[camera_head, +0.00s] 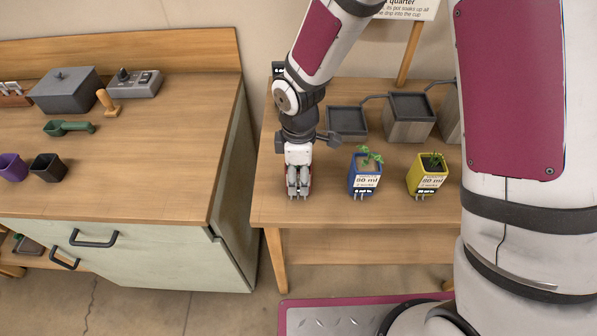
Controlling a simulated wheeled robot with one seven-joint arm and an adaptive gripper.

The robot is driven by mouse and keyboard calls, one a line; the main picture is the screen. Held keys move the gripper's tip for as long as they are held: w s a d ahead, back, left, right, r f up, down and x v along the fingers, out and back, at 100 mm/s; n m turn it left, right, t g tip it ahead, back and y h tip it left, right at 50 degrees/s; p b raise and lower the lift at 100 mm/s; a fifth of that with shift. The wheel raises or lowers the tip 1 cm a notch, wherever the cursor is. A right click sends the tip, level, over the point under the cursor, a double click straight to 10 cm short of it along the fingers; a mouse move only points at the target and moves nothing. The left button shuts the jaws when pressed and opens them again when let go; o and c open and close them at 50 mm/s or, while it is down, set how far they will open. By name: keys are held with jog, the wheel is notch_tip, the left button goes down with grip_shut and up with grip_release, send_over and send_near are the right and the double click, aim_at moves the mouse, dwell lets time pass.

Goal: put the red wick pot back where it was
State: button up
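My gripper (298,190) points down at the left end of the right-hand wooden table, left of the blue pot. Slivers of red, which look like the red wick pot (311,177), show at the edge of my fingers. My gripper hides most of it, so I cannot tell whether the fingers are closed on it or whether it touches the tabletop. The blue pot (364,180) with a seedling and the yellow pot (427,179) with a small plant stand to the right in a row, both with white labels reading 80 ml.
Dark square trays (347,121) and a grey-wood box (408,122) stand behind the pots. A gap separates bench and table.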

jog(key=o, duration=0.3)
jog(key=shift+o, duration=0.2)
jog(key=shift+r, duration=0.1)
notch_tip(320, 180, up, 12)
jog(key=shift+r, duration=0.1)
jog(key=shift+d+r, duration=0.2)
jog(key=s+d+r+m+t, duration=0.3)
jog(key=s+d+r+m, duration=0.3)
jog(key=d+r+m, duration=0.45)
jog(key=s+d+r+m+t, duration=0.2)
jog(key=s+d+r+m, duration=0.4)
jog(key=s, duration=0.4)
jog(key=shift+s+d+r+m, duration=0.2)
jog(key=shift+s+d+m, duration=0.2)
jog(key=shift+d+m, duration=0.25)
